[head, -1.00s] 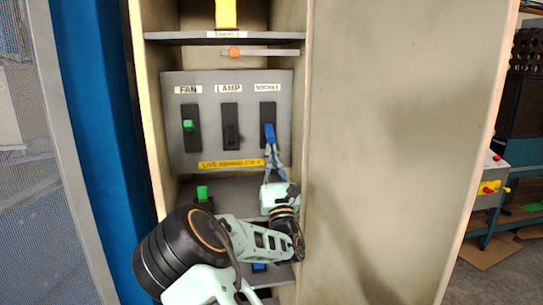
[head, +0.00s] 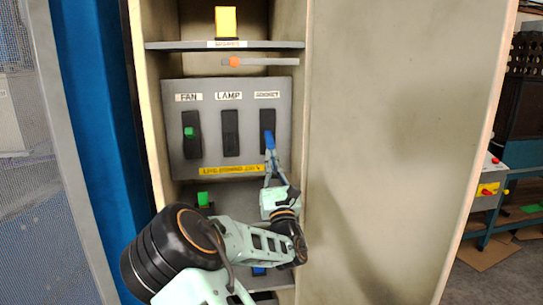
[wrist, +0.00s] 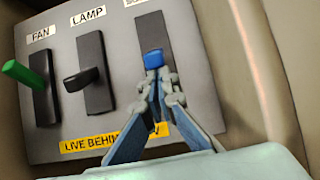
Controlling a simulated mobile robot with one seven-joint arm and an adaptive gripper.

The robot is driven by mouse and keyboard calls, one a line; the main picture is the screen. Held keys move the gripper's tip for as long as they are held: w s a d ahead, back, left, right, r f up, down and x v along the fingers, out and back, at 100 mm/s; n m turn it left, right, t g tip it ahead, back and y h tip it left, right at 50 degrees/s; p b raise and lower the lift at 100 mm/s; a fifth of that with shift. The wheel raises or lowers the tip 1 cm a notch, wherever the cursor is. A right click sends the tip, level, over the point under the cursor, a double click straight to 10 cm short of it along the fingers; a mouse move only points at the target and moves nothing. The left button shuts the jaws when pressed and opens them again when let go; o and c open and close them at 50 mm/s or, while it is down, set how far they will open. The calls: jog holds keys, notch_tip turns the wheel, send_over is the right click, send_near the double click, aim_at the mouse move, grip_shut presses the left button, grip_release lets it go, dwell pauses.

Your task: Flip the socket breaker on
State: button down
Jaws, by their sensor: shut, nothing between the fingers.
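The socket breaker is the rightmost of three on a grey panel (head: 210,158); its black slot plate (head: 267,117) carries a blue lever (head: 269,139). The lever also shows in the wrist view (wrist: 154,58), around the middle of the plate. My gripper (head: 270,160) comes up from below, its fingertips (wrist: 160,84) together right at the underside of the blue lever. It is shut with nothing between the fingers. They look in contact or nearly so; I cannot tell which. The fingers hide the lower part of the plate.
The fan breaker has a green lever (wrist: 22,73); the lamp breaker has a black lever (wrist: 80,79). A yellow warning label (head: 228,169) runs along the panel's bottom. A shelf (head: 175,45) and an orange-tipped bar (head: 265,63) are above. The cabinet's right wall (head: 390,120) is close by.

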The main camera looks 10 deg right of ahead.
aim_at(271, 142)
jog(key=shift+s+r+g+p, duration=0.3)
jog(key=shift+r+g+p, duration=0.4)
jog(key=shift+p, duration=1.05)
jog(key=shift+s+r+g+p, duration=0.25)
jog(key=shift+r+g+p, duration=0.4)
jog(key=shift+p, duration=1.05)
jog(key=g+p, duration=0.1)
jog(key=p, duration=0.1)
jog(key=r+p, duration=0.1)
jog(key=p, duration=0.2)
jog(key=shift+s+r+g, duration=0.3)
jog(key=shift+g, duration=0.05)
jog(key=g+p, duration=0.1)
jog(key=p, duration=0.1)
jog(key=r+g+p, duration=0.1)
jog(key=shift+s+p, duration=0.2)
jog(key=shift+p, duration=0.15)
jog(key=shift+w+f+b, duration=0.1)
jog(key=shift+f+b, duration=0.25)
jog(key=shift+f, duration=0.15)
